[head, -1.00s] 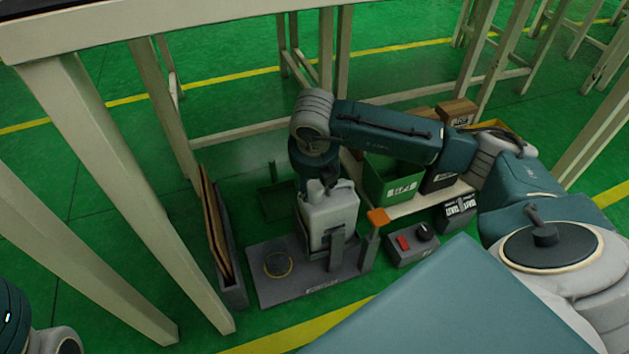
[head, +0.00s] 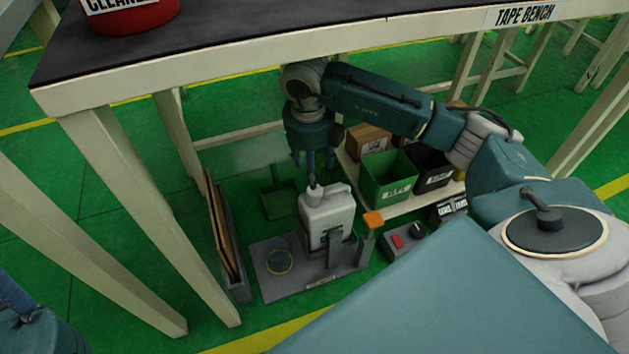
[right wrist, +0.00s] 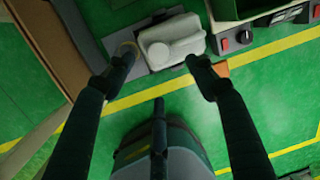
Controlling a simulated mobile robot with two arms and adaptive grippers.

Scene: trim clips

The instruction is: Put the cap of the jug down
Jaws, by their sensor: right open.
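The pale grey jug (head: 328,218) stands upright on a dark grey base plate (head: 290,287), against a bracket at its front. A pale round top (head: 314,191) is on the jug's neck; I cannot tell whether it is the cap. The jug also shows in the right wrist view (right wrist: 172,42), with the round top at its left. My right gripper (head: 313,165) is above the jug's top. It is open in the right wrist view (right wrist: 160,62), its fingers apart and nothing held between them. My left gripper is not clearly in view; only part of my left arm shows at lower left.
A ringed round spot (head: 279,262) on the plate's left is bare. An orange-topped post (head: 373,220) and a switch box (head: 404,241) stand right. A green bin (head: 388,181) is behind. A grey rack with boards (head: 224,228) stands left. The tape bench (head: 260,60) overhangs.

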